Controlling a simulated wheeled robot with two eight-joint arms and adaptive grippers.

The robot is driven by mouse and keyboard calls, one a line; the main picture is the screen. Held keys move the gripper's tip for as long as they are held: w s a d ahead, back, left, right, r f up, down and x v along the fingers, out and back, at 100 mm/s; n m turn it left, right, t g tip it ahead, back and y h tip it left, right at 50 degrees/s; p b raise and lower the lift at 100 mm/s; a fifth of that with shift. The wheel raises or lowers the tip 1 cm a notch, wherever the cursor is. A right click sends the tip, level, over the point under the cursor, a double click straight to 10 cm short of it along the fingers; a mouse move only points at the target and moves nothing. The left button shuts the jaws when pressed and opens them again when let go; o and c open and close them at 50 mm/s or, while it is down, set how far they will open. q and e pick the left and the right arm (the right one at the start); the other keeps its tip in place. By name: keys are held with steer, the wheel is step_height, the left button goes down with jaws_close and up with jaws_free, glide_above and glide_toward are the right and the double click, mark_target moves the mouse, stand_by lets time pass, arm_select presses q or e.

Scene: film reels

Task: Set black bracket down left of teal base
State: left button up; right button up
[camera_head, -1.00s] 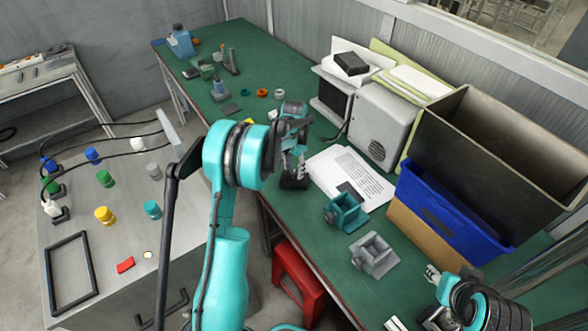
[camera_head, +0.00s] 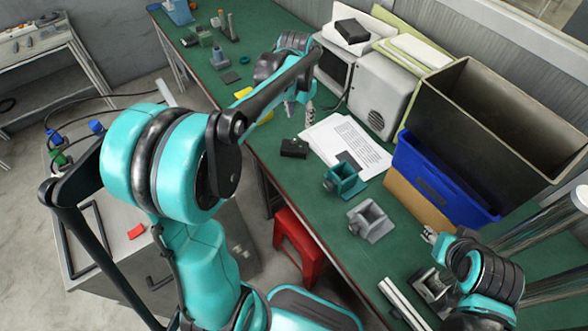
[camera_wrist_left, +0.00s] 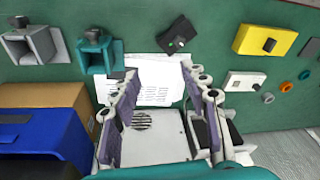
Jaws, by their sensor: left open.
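The black bracket (camera_head: 294,148) lies on the green table at the left edge of the white papers. The teal base (camera_head: 345,180) stands to its right with a gap between. In the left wrist view the bracket (camera_wrist_left: 178,35) and the teal base (camera_wrist_left: 97,52) both show, apart. My left gripper (camera_head: 300,112) is open and empty, above and behind the bracket, not touching it. Its spread fingers (camera_wrist_left: 163,82) show in the wrist view. My right gripper (camera_head: 430,236) is at the lower right; its fingers are too small to read.
A grey base (camera_head: 371,221) stands nearer than the teal one. White papers (camera_head: 350,145) lie behind them. A blue bin (camera_head: 440,185) and a large dark box (camera_head: 490,135) block the right. A red stool (camera_head: 300,245) is below the front edge.

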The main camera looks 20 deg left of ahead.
arm_select(q)
steer(key=s+d+n+t, duration=0.1)
steer(key=s+d, duration=0.3)
steer(key=s, duration=0.6)
steer(key=s+d+n+t, duration=0.1)
steer(key=s+d+t, duration=0.3)
steer(key=s, duration=0.6)
steer(key=shift+s+r+n, duration=0.2)
steer(key=shift+s+n, duration=0.2)
